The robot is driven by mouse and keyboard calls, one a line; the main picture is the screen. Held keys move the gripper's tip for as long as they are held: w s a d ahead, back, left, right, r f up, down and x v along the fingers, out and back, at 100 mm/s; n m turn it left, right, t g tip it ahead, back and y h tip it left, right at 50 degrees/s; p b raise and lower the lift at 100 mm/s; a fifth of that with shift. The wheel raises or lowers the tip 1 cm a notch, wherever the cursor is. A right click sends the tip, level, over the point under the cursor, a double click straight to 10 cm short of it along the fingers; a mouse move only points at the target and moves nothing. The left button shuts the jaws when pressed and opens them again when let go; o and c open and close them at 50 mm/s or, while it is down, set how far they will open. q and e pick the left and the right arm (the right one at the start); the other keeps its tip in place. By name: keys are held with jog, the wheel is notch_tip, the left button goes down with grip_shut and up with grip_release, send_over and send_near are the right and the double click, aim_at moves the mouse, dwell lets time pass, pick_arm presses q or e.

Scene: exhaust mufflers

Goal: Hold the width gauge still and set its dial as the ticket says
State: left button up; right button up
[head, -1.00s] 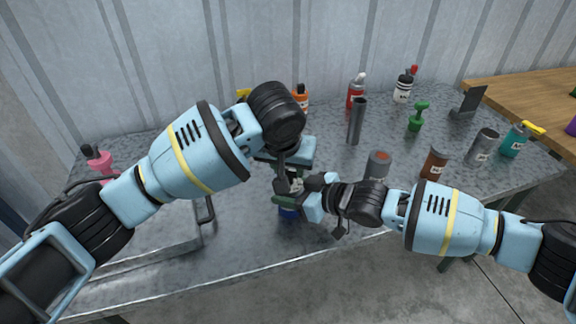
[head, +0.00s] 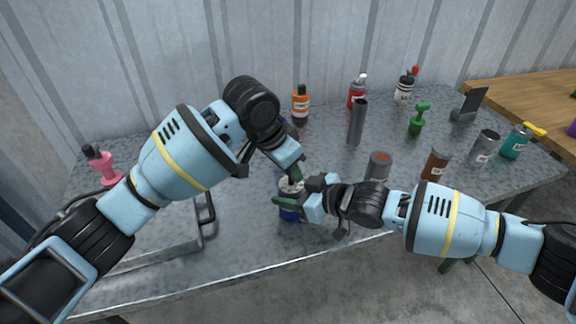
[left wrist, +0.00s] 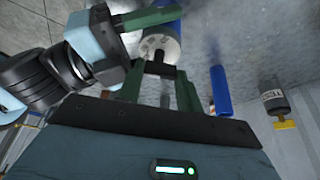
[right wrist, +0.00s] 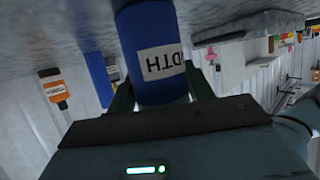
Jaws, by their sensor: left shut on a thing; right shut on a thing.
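The width gauge is a blue cylinder (head: 289,214) with a pale top, standing on the grey table. Its label, partly readable as "DTH", shows on the gauge in the right wrist view (right wrist: 150,45). My right gripper (head: 284,200) is shut around its body from the right. The gauge's pale round face and dark dial knob (left wrist: 160,66) show in the left wrist view. My left gripper (left wrist: 160,90) comes down from above and is shut on the knob. The dial's marks are too small to read. I cannot make out a ticket.
Behind stand an orange-labelled bottle (head: 300,104), a red bottle (head: 357,93) and a dark upright tube (head: 357,122). A grey can (head: 378,166) and brown bottle (head: 435,164) are right of the gauge. A metal case (head: 150,232) lies left. Table is clear in front.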

pick_arm(q)
jog(key=shift+m, duration=0.6)
jog(key=o, duration=0.7)
jog(key=shift+o, duration=0.2)
jog(key=shift+r, duration=0.1)
jog(key=v, duration=1.2)
jog(key=shift+w+a, duration=0.2)
jog(key=shift+w, duration=0.05)
